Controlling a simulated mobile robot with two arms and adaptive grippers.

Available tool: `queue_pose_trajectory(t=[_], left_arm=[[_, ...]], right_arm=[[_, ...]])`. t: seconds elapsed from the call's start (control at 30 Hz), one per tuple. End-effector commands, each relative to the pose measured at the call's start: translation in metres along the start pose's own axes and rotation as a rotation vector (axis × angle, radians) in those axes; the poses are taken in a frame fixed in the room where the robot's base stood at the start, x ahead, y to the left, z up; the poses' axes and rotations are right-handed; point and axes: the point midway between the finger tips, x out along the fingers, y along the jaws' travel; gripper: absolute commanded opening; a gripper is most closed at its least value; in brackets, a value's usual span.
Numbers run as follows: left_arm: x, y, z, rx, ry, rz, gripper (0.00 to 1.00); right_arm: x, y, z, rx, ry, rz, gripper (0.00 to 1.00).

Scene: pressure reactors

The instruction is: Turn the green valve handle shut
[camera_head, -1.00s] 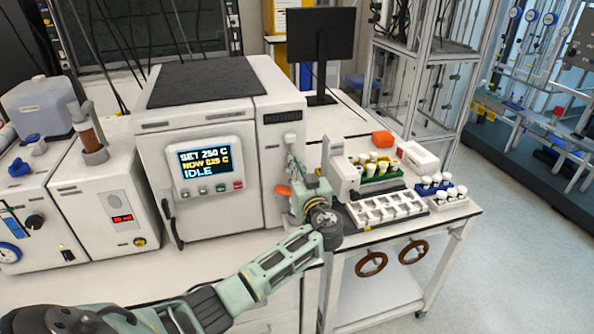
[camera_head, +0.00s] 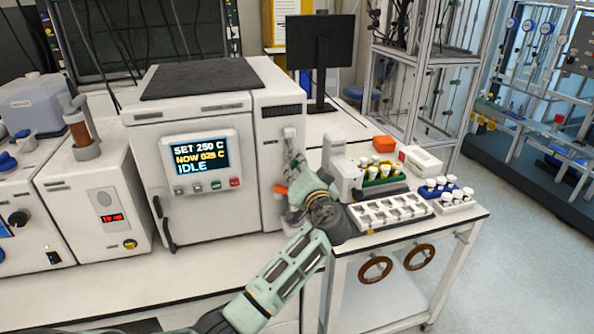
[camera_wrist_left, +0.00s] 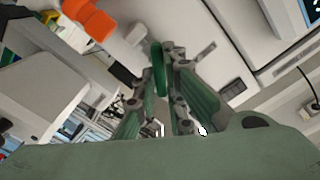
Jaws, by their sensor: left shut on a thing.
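The green valve handle (camera_wrist_left: 158,68) shows in the left wrist view as a narrow upright green piece between the fingers. My left gripper (camera_wrist_left: 161,82) is shut on it. In the head view my left gripper (camera_head: 293,162) is at the right front of the white oven-like unit (camera_head: 195,165), close to its narrow side panel. The unit's display (camera_head: 201,155) reads SET 250 C, NOW 025 C, IDLE. My right gripper is not in view.
An orange part (camera_head: 280,189) is just left of my gripper. To its right stand a small white device (camera_head: 345,170), a white tray (camera_head: 388,211) and racks of capped vials (camera_head: 380,175). Brown handwheels (camera_head: 375,269) are below the bench edge. The floor at right is clear.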

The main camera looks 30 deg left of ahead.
Motion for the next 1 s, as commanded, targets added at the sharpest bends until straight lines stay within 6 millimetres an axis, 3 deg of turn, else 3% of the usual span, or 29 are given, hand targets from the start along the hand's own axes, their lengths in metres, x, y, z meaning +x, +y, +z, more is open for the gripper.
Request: queue_pose_trajectory(t=[0.6, 1.0], left_arm=[[0.000, 0.003, -0.001, 0.581, -0.001, 0.001, 0.00], [0.000, 0.005, 0.001, 0.844, 0.000, 0.001, 0.00]], right_arm=[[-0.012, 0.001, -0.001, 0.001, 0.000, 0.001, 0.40], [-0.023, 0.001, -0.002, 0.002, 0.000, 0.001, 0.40]])
